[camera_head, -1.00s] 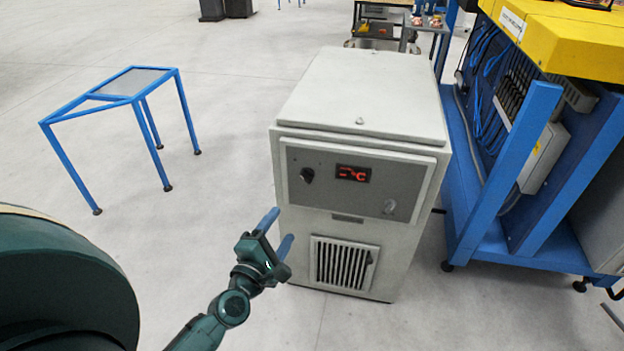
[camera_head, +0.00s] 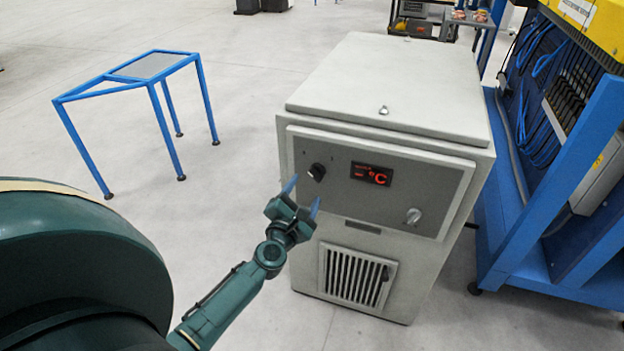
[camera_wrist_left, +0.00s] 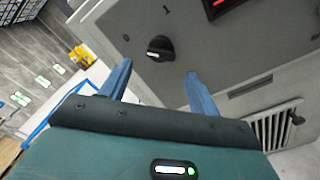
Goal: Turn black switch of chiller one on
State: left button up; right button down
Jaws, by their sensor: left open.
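The chiller (camera_head: 395,95) is a pale grey cabinet in the middle of the head view, with a darker grey front panel. Its black switch (camera_head: 317,171) is a round knob at the panel's upper left, left of a red lit display (camera_head: 371,174). In the left wrist view the black switch (camera_wrist_left: 160,49) shows a white mark, with "0" and "1" printed by it. The mark points toward the "0" side. My left gripper (camera_head: 302,196) is open and empty, its blue fingertips just below and left of the switch, apart from it. My right gripper is out of view.
A silver knob (camera_head: 413,216) sits at the panel's lower right, above a vent grille (camera_head: 354,277). A blue frame machine (camera_head: 560,190) stands close on the right. A blue-legged table (camera_head: 150,66) stands at the left, with open floor between.

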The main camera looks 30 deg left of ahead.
aim_at(316, 173)
pick_arm(q)
jog(key=x, duration=0.6)
jog(key=shift+b, duration=0.35)
jog(key=shift+c, duration=0.3)
jog(key=c, duration=0.9)
